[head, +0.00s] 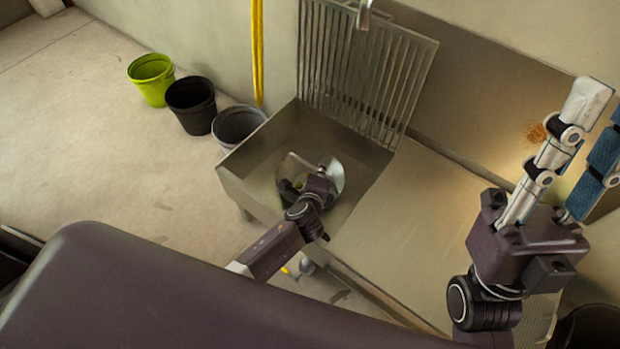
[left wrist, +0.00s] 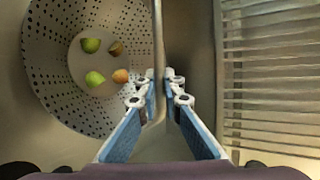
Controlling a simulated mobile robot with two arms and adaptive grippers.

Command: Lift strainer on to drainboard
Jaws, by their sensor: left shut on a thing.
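The strainer (head: 337,174) is a shiny metal bowl inside the sink basin (head: 255,168), partly hidden by my left arm in the head view. In the left wrist view the strainer (left wrist: 50,75) shows its perforated wall, with several small green, orange and brown fruits (left wrist: 95,78) at its bottom. My left gripper (left wrist: 161,78) is shut on the strainer's edge at its right side. The exact contact is hard to see. The metal drainboard (head: 420,210) lies right of the basin and its visible surface is bare. My right gripper (head: 598,108) is open and empty above the drainboard's right end, fingers pointing up.
Green (head: 152,80), black (head: 191,105) and grey (head: 238,126) buckets stand on the floor left of the sink. A yellow pole (head: 257,50) is by the wall.

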